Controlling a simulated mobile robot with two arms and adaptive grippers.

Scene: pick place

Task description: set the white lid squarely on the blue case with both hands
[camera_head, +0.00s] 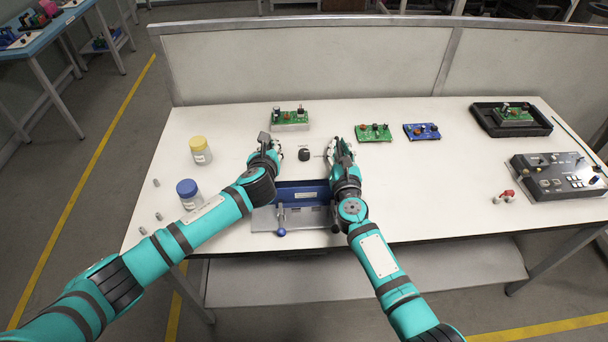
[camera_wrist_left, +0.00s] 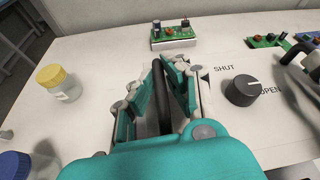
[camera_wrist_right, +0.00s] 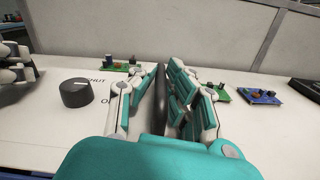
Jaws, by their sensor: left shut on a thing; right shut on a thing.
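The blue case (camera_head: 300,192) sits near the table's front edge between my forearms, with a pale label on its front; its sides are partly hidden. A black knob (camera_head: 304,155) with SHUT and OPEN lettering stands on a white surface just behind it; it also shows in the left wrist view (camera_wrist_left: 242,91) and right wrist view (camera_wrist_right: 76,92). I cannot pick out the white lid's outline against the white table. My left gripper (camera_head: 275,148) is shut on a dark bar (camera_wrist_left: 163,105), left of the knob. My right gripper (camera_head: 338,148) is shut on another dark bar (camera_wrist_right: 159,95), right of it.
A grey plate (camera_head: 262,222) with a blue-ball lever (camera_head: 281,232) lies in front of the case. Yellow-lidded (camera_head: 201,152) and blue-lidded (camera_head: 189,195) jars stand left. Circuit boards (camera_head: 373,133) lie behind and right. A control box (camera_head: 556,177) stands far right. The right-centre table is clear.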

